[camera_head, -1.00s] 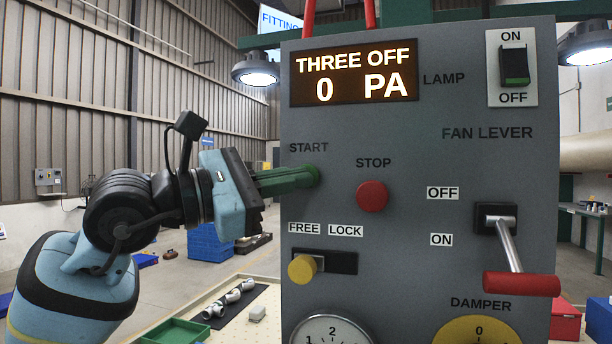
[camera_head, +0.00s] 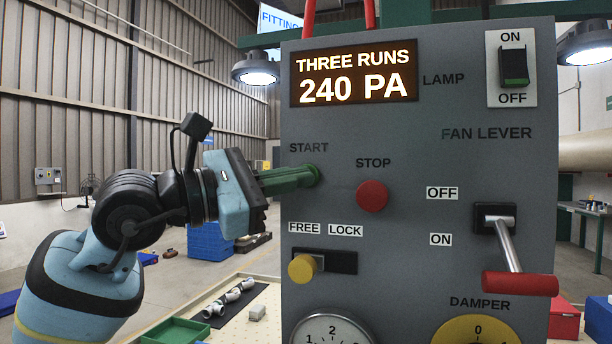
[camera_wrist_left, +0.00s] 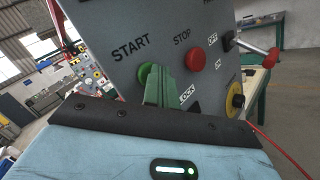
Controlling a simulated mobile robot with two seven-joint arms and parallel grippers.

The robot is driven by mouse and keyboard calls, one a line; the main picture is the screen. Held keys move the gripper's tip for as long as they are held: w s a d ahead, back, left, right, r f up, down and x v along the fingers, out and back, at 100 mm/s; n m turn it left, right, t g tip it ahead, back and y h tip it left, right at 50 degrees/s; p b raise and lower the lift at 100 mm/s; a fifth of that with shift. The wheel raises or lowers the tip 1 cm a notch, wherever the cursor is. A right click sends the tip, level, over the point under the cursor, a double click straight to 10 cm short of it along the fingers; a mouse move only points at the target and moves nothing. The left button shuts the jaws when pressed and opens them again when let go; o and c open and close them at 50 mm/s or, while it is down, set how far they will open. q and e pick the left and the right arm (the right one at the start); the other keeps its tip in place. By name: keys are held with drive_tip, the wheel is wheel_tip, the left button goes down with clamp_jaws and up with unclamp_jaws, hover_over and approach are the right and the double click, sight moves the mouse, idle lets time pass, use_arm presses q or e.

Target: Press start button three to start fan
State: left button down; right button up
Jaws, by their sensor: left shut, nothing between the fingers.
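The grey control panel (camera_head: 420,230) fills the right of the head view. Its display (camera_head: 354,74) reads "THREE RUNS 240 PA". The green start button (camera_head: 313,175) sits under the word START. My left gripper (camera_head: 308,178) is shut and empty, its green fingers pointing at the button with their tips at it; whether they touch it I cannot tell. In the left wrist view the shut fingers (camera_wrist_left: 163,72) cover part of the green button (camera_wrist_left: 144,74). The red stop button (camera_head: 371,196) is to the right. My right gripper is not in view.
The fan lever (camera_head: 519,284) with its red grip sticks out at the lower right. A yellow knob (camera_head: 302,268) stands at FREE on the FREE/LOCK slot. A lamp switch (camera_head: 514,67) is at the top right. A green tray (camera_head: 175,332) and grey pipe fittings lie on the table lower left.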

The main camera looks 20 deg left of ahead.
use_arm(q)
drive_tip(key=shift+s, duration=0.8)
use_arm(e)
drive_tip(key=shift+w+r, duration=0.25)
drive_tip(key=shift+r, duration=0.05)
use_arm(q)
drive_tip(key=s+p, duration=0.1)
drive_tip(key=s, duration=0.4)
drive_tip(key=shift+a, duration=0.15)
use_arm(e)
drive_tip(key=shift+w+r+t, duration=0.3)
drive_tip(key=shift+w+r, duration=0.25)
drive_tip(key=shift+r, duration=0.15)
